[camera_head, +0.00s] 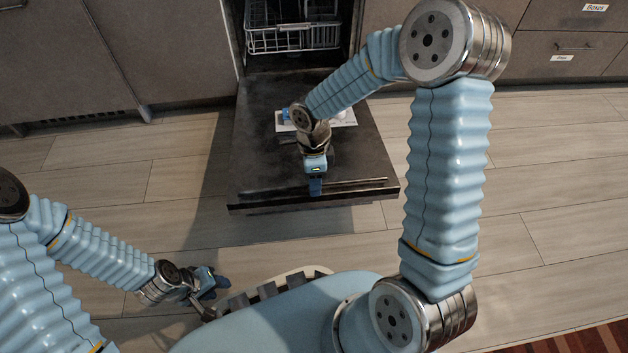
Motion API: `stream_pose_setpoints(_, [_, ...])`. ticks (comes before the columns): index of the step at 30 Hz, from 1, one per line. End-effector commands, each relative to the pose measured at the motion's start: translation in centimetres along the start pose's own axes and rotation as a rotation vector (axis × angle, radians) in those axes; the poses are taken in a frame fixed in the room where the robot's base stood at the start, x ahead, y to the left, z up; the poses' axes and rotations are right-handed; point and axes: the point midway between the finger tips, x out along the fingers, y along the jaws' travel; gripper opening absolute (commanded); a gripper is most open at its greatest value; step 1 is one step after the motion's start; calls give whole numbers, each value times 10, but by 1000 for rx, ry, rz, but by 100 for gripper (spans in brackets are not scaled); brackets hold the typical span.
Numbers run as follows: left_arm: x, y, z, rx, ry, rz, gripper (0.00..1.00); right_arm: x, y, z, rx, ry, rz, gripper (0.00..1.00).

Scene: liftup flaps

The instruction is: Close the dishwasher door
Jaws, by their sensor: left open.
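The dishwasher door (260,150) is dark and hangs folded down and open in front of the cabinet. My right wrist hides part of the door. My left gripper (212,284) is open, low over the floor left of my base, well apart from the door.
A white wire dish rack (290,38) sits inside the dishwasher. A pale label sheet (342,117) lies on the door's inner face. Brown cabinets (170,60) flank the opening, with labelled drawers at right. The wood floor (545,190) is clear on both sides.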

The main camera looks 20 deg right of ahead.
Motion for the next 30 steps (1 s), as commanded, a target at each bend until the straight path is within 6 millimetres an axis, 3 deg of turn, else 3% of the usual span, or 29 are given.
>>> stream_pose_setpoints(5, [0, 0, 0, 0, 0, 0, 40, 0, 0, 0, 0, 0, 0, 38])
stream_pose_setpoints(12, [0, 0, 0, 0, 0, 0, 40, 0, 0, 0, -1, 0, 0, 1])
stream_pose_setpoints(23, [-1, 0, 0, 0, 0, 0, 40, -1, 0, 0, -1, 0, -1, 0])
stream_pose_setpoints(30, [-18, 7, 0, 1, -3, 0, 40, -20, -2, 0, 0, 0, 20, 0])
